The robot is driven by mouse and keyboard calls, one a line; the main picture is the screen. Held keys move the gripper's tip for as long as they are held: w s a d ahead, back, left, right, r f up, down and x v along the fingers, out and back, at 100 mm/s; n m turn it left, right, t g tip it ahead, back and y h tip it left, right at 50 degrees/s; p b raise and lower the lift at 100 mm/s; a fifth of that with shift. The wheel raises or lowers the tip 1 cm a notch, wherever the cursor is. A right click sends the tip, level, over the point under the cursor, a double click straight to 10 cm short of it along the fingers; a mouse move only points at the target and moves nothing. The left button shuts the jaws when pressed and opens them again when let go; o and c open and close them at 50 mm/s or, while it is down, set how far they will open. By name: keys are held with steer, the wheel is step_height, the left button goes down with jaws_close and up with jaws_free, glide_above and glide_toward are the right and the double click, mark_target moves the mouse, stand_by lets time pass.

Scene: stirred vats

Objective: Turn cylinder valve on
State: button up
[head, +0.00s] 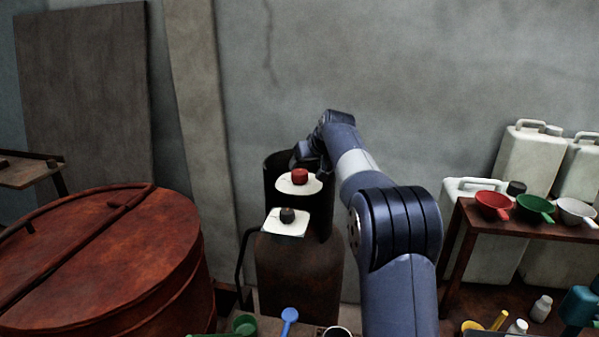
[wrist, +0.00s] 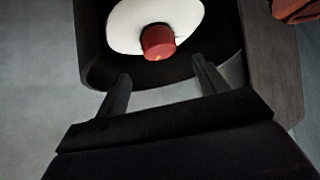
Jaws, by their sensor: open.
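A red knob (head: 299,176) sits on a round white plate (head: 284,186) at the top of a dark, open-rimmed cylinder (head: 270,166) by the wall. A dark knob (head: 287,215) on a square white plate (head: 273,228) tops a rusty brown cylinder (head: 298,275) in front of it. My gripper (head: 308,156) is close to the red knob in the head view, its fingers partly hidden. In the wrist view my gripper (wrist: 161,68) is open and empty. The red knob (wrist: 157,42) lies just beyond the fingertips, roughly between them, apart from both.
A large rusty vat (head: 110,255) with a lid stands at the left. A brown table (head: 520,225) at the right bears red, green and white bowls. White jugs (head: 527,160) stand behind it. A green cup (head: 245,325) and blue scoop (head: 289,315) are at the front.

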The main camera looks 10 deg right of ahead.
mark_target(300, 171)
steer(key=p+x, duration=0.2)
steer(key=x, duration=0.6)
steer(key=shift+w+a+f, duration=0.1)
steer(key=shift+w+f, duration=0.1)
steer(key=shift+c, duration=0.6)
steer(key=c, duration=0.9)
steer(key=shift+r+p, duration=0.1)
steer(key=shift+p, duration=0.25)
steer(key=n+g+y+p, duration=0.1)
steer(key=n+y+p, duration=0.2)
steer(key=n, duration=0.1)
steer(key=shift+r, duration=0.15)
steer(key=shift+n+g+y+p, duration=0.75)
steer(key=shift+n+p, duration=0.25)
steer(key=shift+n, duration=0.2)
steer(key=shift+s+f+n+g+y, duration=0.1)
steer(key=shift+f+n+g+y, duration=0.2)
steer(key=shift+n, duration=0.2)
